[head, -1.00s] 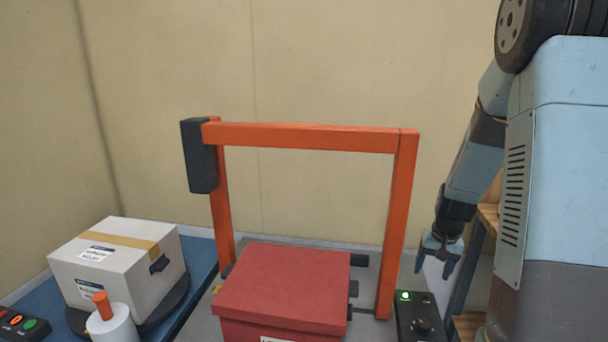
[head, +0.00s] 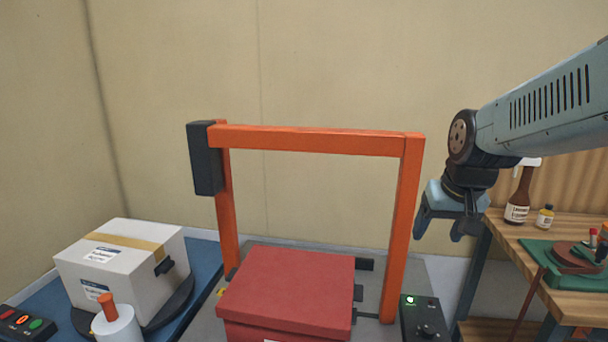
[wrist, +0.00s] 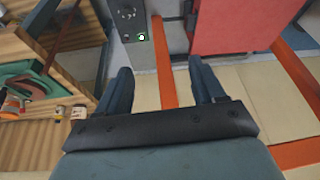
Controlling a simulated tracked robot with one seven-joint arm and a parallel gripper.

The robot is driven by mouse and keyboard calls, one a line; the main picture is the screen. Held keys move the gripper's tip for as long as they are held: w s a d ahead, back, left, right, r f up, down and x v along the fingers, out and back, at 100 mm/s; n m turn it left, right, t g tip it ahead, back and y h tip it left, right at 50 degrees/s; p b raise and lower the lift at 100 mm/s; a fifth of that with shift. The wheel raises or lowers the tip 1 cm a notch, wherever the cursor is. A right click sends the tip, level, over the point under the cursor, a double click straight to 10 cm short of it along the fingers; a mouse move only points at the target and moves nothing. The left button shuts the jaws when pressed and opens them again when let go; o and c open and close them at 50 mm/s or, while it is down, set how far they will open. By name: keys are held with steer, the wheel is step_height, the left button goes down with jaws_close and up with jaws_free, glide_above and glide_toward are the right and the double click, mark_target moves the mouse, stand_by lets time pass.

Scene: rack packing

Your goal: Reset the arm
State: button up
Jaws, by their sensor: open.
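My gripper (head: 450,224) hangs at the right in the head view, just right of the orange frame's right post. Its fingers point down and are apart, with nothing between them. In the wrist view the two fingers of my gripper (wrist: 163,88) are spread wide and empty. My arm reaches in from the right edge, bent at the wrist joint.
An orange frame (head: 312,140) stands over a red box (head: 288,285). A control box (head: 424,320) with a green light is below my gripper. A white carton (head: 120,265) sits at left. A wooden bench (head: 500,232) with bottles stands at right. Space above the frame is clear.

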steer(key=s+a+r+n+t, duration=0.1)
steer(key=s+r, duration=0.3)
steer(key=s, duration=0.4)
steer(key=shift+s+a+r, duration=0.15)
steer(key=shift+s+a, duration=0.2)
steer(key=shift+a, duration=0.25)
steer(key=shift+c, duration=0.4)
